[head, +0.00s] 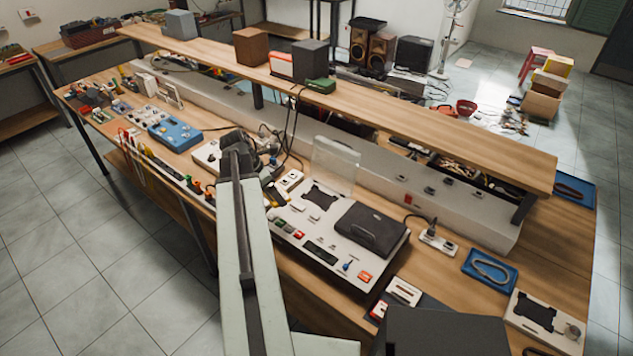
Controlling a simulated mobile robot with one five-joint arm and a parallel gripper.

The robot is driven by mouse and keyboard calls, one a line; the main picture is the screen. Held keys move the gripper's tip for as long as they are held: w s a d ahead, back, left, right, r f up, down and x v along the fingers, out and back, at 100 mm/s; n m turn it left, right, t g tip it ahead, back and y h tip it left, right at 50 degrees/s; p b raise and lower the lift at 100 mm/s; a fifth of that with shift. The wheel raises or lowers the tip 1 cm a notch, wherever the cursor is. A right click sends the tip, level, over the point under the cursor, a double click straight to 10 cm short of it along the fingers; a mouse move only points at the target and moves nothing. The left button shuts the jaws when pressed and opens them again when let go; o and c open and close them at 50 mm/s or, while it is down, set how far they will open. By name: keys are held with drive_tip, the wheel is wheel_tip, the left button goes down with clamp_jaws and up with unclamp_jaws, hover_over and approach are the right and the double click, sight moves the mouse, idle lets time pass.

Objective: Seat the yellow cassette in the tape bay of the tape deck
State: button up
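The tape deck (298,247) looks to be the white unit in the middle of the bench, with a clear lid raised at its back. A dark recess (320,196) in front of that lid may be the tape bay; a black cover (371,230) lies to its right. My arm reaches up from the bottom, and my gripper (271,195) appears to be at the deck's left end. A small yellow patch shows beside it, but I cannot tell whether it is the yellow cassette or whether it is held. The fingers are too small and partly hidden.
A wooden shelf (400,110) runs above the back of the bench, carrying several boxes. A blue device (175,134) and small tools lie to the left. A socket strip (438,240), a blue tray (490,268) and a white board (520,306) lie to the right.

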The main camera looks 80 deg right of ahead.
drive_tip(key=s+d+f+n+t+b, duration=0.1)
drive_tip(key=s+d+f+n+b, duration=0.3)
drive_tip(key=s+d, duration=0.8)
drive_tip(key=b, duration=0.5)
hover_over(320, 197)
drive_tip(key=a, duration=0.1)
drive_tip(key=shift+h, duration=0.4)
drive_tip(key=f, duration=0.5)
drive_tip(key=shift+w+a+f, duration=0.15)
drive_tip(key=shift+w+f, duration=0.15)
drive_tip(key=shift+w, duration=0.05)
drive_tip(key=shift+s, duration=0.1)
drive_tip(key=shift+f+b, duration=1)
drive_tip(key=shift+f, duration=0.05)
idle(0.6)
drive_tip(key=o, duration=1.3)
drive_tip(key=shift+c, duration=0.2)
